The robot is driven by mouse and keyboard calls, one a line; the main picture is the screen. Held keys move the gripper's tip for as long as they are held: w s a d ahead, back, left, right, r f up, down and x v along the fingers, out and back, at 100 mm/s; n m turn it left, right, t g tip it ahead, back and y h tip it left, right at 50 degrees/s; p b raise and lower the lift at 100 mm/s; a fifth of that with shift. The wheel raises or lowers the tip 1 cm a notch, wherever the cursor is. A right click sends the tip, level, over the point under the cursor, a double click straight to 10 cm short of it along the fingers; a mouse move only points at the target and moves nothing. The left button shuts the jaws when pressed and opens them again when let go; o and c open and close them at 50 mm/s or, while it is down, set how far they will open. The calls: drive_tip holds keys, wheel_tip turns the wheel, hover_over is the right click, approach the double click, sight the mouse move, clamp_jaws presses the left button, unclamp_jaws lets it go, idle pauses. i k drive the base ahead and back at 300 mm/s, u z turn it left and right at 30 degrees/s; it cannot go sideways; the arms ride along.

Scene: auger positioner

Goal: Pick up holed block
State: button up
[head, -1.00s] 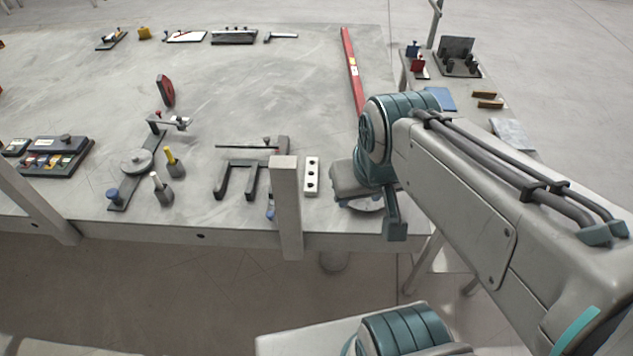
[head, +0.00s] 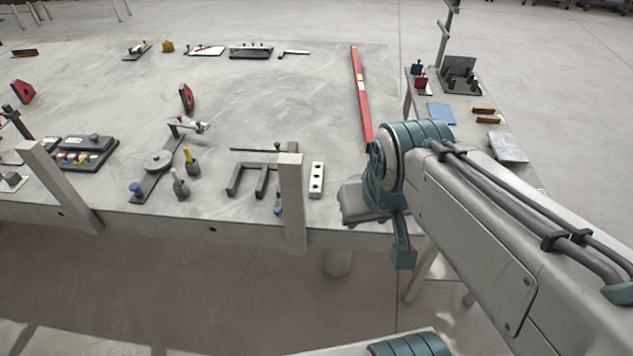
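The holed block (head: 316,180) is a pale, narrow bar with a row of dark round holes in its top face. It lies near the front edge of the large grey table (head: 300,110), its long side running away from me. My arm comes in from the right, and its bent joint is to the right of the block, with a clear gap between them. The fingers of my gripper do not show; the arm hides what is behind it.
A dark U-shaped bracket (head: 252,178) and an upright grey post (head: 291,205) stand close left of the block. A long red level (head: 361,95) lies behind. A strap clamp (head: 160,163) is further left. A side table with a blue plate (head: 441,113) is at right.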

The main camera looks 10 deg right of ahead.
sight(315, 191)
drive_tip(key=k, duration=0.6)
drive_tip(key=u, duration=0.7)
drive_tip(key=i, duration=1.25)
drive_tip(key=z, duration=0.75)
drive_tip(key=i, duration=0.4)
drive_tip(key=z, duration=0.45)
